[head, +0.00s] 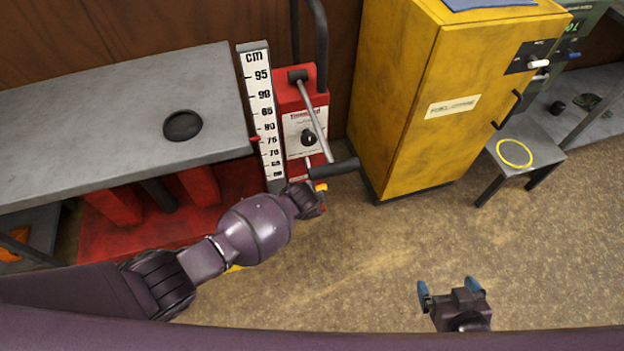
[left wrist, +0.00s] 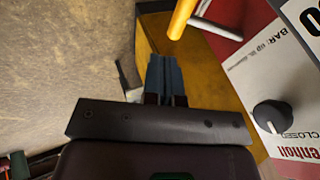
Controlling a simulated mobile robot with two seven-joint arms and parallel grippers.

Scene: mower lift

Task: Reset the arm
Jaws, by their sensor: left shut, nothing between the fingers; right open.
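My left arm reaches in from the left in the head view and ends beside the red lift unit (head: 291,100); its fingers are mostly hidden behind the wrist there. In the left wrist view my left gripper (left wrist: 163,62) is shut and empty, its blue fingers together. A yellow-orange bar tip (left wrist: 182,18) and a grey rod (left wrist: 217,28) lie just beyond the fingers, apart from them in the picture. A black knob (left wrist: 271,117) sits on the white label panel at right; it also shows in the head view (head: 308,138). My right gripper (head: 448,290) is open and empty above the floor.
A grey lift platform (head: 90,110) with a dark round disc (head: 183,125) stands at left, beside a cm scale (head: 262,110). A yellow cabinet (head: 400,90) stands right of the lift unit. A small stool (head: 535,148) is farther right. The floor at front right is clear.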

